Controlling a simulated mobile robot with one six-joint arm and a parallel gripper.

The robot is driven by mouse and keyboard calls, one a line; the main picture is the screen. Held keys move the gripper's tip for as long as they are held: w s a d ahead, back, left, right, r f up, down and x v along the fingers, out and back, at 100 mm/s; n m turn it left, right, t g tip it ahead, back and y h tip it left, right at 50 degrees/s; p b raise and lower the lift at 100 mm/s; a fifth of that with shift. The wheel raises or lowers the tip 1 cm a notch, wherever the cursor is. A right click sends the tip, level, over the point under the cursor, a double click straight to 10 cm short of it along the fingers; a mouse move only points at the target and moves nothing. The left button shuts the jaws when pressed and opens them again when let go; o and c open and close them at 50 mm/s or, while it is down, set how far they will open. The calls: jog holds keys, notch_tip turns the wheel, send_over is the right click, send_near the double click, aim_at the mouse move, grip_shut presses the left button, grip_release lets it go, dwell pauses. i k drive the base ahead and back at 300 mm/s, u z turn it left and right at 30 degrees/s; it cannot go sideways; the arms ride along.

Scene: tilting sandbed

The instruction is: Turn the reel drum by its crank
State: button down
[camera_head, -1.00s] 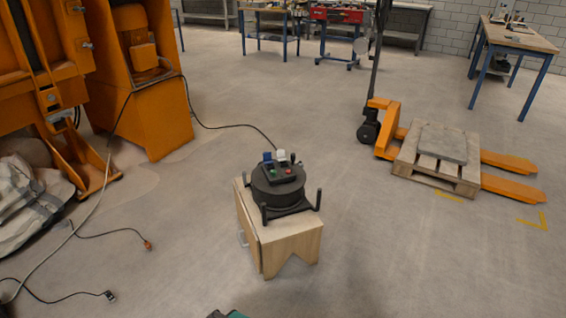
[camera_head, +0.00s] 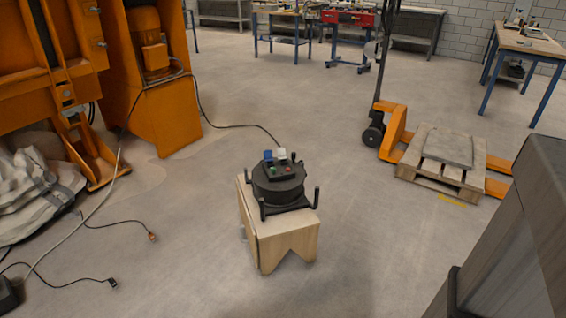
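The reel drum (camera_head: 277,188) is a squat black cylinder with blue and white sockets and small red and green spots on top. It sits on a small wooden stool (camera_head: 290,240) in the middle of the view. Black upright posts (camera_head: 316,196) stand around its base; I cannot tell which part is the crank. A black cable runs from behind the drum toward the orange machine. My gripper is not in view. A large dark grey body, probably a link of my arm (camera_head: 510,245), fills the lower right, apart from the drum in the picture.
An orange machine (camera_head: 165,110) and grey-white sacks (camera_head: 28,195) stand at left. Loose cables with plugs (camera_head: 150,236) lie on the floor. A pallet (camera_head: 440,172) on an orange pallet truck (camera_head: 392,135) stands at right. Workbenches line the back. Floor around the stool is mostly clear.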

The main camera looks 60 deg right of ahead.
aim_at(287, 193)
jog(key=u, duration=0.25)
jog(key=k, duration=1.3)
jog(key=z, duration=1.1)
jog(key=i, duration=1.05)
jog(key=u, duration=0.1)
